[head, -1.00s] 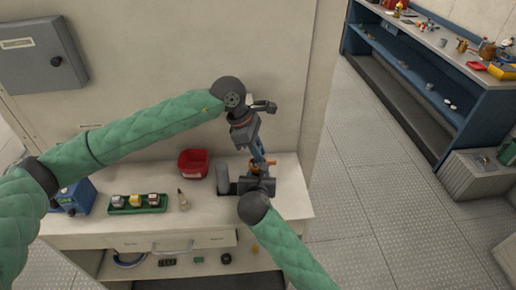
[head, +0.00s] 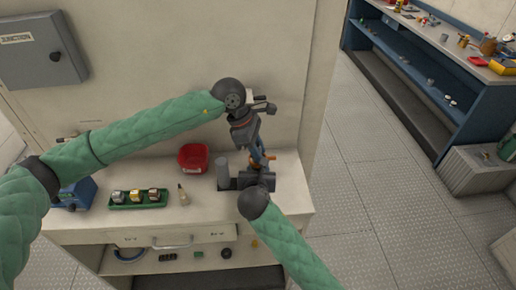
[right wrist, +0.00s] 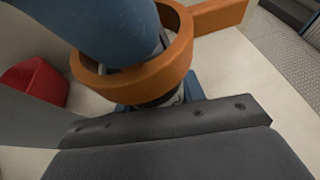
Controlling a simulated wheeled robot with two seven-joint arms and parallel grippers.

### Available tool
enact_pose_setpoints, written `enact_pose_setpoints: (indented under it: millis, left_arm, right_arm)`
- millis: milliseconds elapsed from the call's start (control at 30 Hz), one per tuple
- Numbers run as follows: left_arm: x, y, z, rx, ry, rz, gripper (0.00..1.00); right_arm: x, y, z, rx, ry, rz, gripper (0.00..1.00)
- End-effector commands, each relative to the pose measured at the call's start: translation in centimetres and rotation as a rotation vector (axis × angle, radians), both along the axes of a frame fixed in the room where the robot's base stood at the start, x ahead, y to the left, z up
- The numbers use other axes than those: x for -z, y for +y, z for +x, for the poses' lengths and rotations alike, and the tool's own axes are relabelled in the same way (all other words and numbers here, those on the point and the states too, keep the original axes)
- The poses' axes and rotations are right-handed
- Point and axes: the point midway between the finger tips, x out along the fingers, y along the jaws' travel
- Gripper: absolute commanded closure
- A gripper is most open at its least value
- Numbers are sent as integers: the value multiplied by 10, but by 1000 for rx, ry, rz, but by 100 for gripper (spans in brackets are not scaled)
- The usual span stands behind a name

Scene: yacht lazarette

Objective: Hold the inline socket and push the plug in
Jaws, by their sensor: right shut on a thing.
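My left gripper (head: 256,150) points down above the bench's right end, with a blue plug body (head: 256,156) at its fingertips. Whether its jaws are closed on the plug is hard to see. My right gripper (head: 250,181) lies low beside it, shut on the inline socket. In the right wrist view, the blue plug (right wrist: 105,25) stands tilted inside an orange ring (right wrist: 135,78) with a side arm. A pale and blue part, seemingly the socket (right wrist: 165,103), shows below the ring, behind the dark jaw (right wrist: 170,122). The seating depth is hidden by the ring.
A red bin (head: 193,158) stands left of the grippers on the white bench (head: 295,203). A grey junction box (head: 40,48) hangs on the wall.

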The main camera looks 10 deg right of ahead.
Motion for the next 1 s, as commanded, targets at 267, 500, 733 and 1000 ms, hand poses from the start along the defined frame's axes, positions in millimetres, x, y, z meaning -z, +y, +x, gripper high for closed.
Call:
enact_pose_setpoints:
  millis: [267, 500, 733, 1000]
  left_arm:
    - [0, 0, 0, 0, 0, 0, 59]
    - [-10, 4, 2, -1, -2, -1, 59]
    - [-46, 18, 7, -1, -3, -1, 59]
    - [-90, 36, 12, -1, -2, -1, 59]
  right_arm:
    - [0, 0, 0, 0, 0, 0, 93]
    - [0, 0, 0, 0, 0, 0, 93]
    - [0, 0, 0, 0, 0, 0, 93]
    - [0, 0, 0, 0, 0, 0, 93]
